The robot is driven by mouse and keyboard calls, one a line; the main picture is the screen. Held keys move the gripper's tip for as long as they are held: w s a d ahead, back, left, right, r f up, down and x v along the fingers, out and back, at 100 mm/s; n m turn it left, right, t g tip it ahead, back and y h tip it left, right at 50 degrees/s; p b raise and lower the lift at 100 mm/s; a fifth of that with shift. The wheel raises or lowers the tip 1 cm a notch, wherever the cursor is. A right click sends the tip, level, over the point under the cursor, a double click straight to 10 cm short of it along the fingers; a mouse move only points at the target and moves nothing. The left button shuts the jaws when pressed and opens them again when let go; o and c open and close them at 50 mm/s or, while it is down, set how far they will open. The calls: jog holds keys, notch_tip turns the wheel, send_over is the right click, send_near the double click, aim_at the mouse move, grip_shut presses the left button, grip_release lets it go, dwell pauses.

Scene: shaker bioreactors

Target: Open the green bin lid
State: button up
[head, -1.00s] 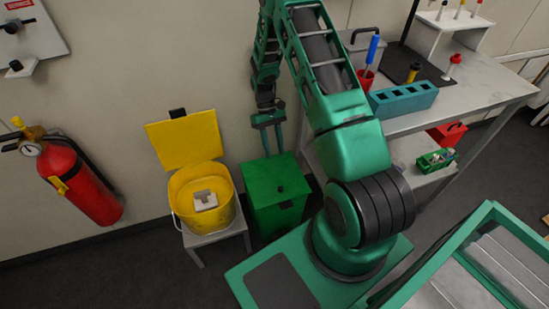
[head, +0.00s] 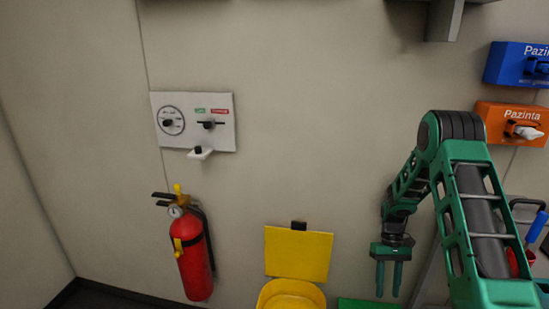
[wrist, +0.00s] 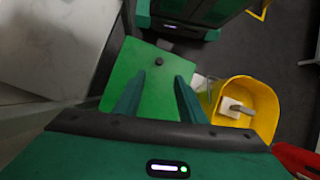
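The green bin's lid (wrist: 135,88) is shut and flat in the wrist view, with a small dark knob (wrist: 159,62) on it. In the head view only a strip of the green lid (head: 366,303) shows at the bottom edge; the bin's body is out of frame there. My gripper (head: 388,282) points down above the bin's back part, fingers apart and empty. In the wrist view my gripper's fingers (wrist: 160,80) spread over the lid, with the knob beyond their tips. I cannot tell the exact height between fingertips and lid.
A yellow bin (wrist: 266,117) with its lid raised (head: 298,254) stands beside the green bin. A red fire extinguisher (head: 192,255) and a white control panel (head: 193,121) are on the wall at left. Blue (head: 516,65) and orange boxes (head: 511,122) hang at right.

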jog(key=s+d+r+m+t, duration=0.1)
jog(key=s+r, duration=0.2)
jog(key=r, duration=0.5)
jog(key=s+d+r+m+t+h, duration=0.1)
jog(key=s+r, duration=0.3)
jog(key=r, duration=0.4)
jog(key=s+d+r+m, duration=0.1)
jog(key=s+r, duration=0.2)
jog(key=r, duration=0.4)
jog(key=s+a+r+m+t, duration=0.1)
jog(key=s+r, duration=0.3)
jog(key=s, duration=0.6)
jog(key=s+a+r+m+t, duration=0.2)
jog(key=s+r, duration=0.2)
jog(key=s, duration=0.6)
jog(key=shift+s+a+r+t, duration=0.15)
jog(key=shift+a+r+t, duration=0.1)
jog(key=shift+a+t, duration=0.05)
